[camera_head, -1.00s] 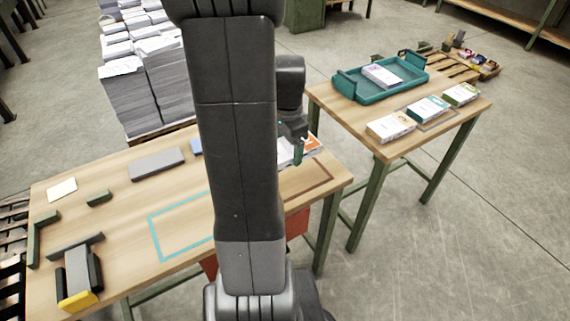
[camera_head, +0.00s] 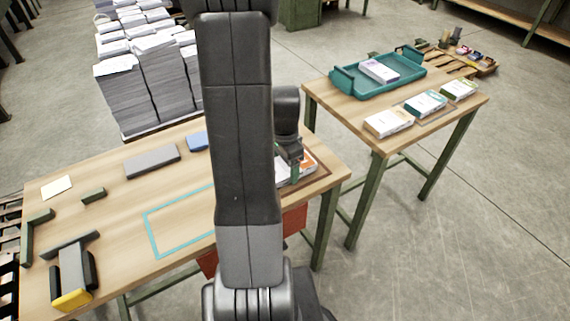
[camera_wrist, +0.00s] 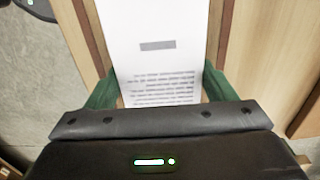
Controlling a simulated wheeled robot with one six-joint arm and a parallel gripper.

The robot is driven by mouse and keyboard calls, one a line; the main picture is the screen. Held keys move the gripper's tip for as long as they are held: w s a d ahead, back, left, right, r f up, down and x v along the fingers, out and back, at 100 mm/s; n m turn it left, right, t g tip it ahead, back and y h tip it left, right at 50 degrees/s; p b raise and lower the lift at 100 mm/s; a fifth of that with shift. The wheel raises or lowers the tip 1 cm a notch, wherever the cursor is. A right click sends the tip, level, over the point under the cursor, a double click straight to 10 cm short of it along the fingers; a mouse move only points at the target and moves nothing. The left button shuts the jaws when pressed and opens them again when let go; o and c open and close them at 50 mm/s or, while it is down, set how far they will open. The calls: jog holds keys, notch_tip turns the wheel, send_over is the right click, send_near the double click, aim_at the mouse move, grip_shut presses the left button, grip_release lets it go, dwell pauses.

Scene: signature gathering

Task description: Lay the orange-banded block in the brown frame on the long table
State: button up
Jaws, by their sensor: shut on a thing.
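The orange-banded block (camera_head: 307,167) is white with an orange patch and is partly hidden by my arm in the head view. In the wrist view, the white block (camera_wrist: 160,65) shows a grey bar and printed text. My gripper (camera_wrist: 160,92) has its green fingers against both sides of the block; it also shows in the head view (camera_head: 293,171). The brown frame (camera_head: 325,172) is marked on the long table (camera_head: 110,215) at its right end. In the wrist view, brown strips of the frame (camera_wrist: 90,35) run along both sides of the block. I cannot tell whether it touches the tabletop.
A cyan outline (camera_head: 153,236), a grey block (camera_head: 152,160) and a blue block (camera_head: 197,141) are on the long table. A second table (camera_head: 345,112) stands to the right with a teal tray (camera_head: 375,88) and several blocks. Paper stacks (camera_head: 130,95) stand behind.

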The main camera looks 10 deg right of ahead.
aim_at(285, 165)
jog(key=o, duration=1.1)
jog(key=shift+o, duration=0.2)
notch_tip(285, 165, up, 12)
jog(key=p, duration=0.2)
jog(key=shift+r, duration=0.15)
